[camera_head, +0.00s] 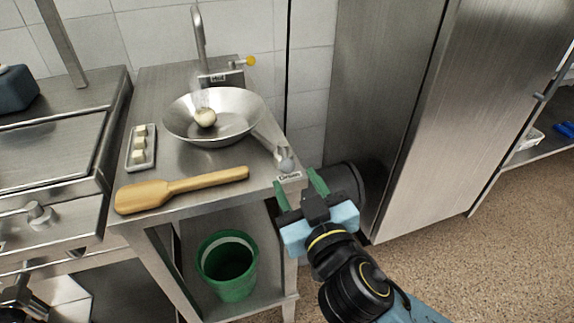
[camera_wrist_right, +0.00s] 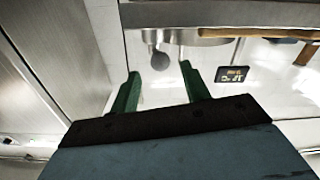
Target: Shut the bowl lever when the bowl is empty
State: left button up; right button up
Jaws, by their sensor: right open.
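A steel bowl (camera_head: 240,122) stands on the steel counter. A pale round lump (camera_head: 205,118) shows inside it, under a faint whitish streak below the tap. The bowl lever (camera_head: 269,140) slants from the bowl's right side to a grey knob (camera_head: 286,161) near the counter's front right corner. The knob shows in the right wrist view (camera_wrist_right: 160,61), beyond the fingertips. My right gripper (camera_head: 297,182) is open and empty, with green fingers pointing at the counter edge, just right of and below the knob. I see no left gripper.
A wooden spatula (camera_head: 185,189) lies along the counter front. A small tray (camera_head: 151,161) holds pale cubes. A label (camera_head: 289,177) sits by the knob. A tap (camera_head: 200,45) rises behind the bowl. A green bucket (camera_head: 229,286) stands below. A steel cabinet (camera_head: 440,120) stands right.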

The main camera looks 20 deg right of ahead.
aim_at(290, 171)
jog(key=w, duration=0.4)
jog(key=shift+a, duration=0.1)
jog(key=shift+w, duration=0.9)
pick_arm(q)
jog(key=shift+w+d+r, duration=0.15)
jog(key=shift+d+r, duration=0.1)
jog(key=shift+r, duration=0.2)
jog(key=shift+d, duration=0.1)
pick_arm(e)
jog(key=c, duration=0.9)
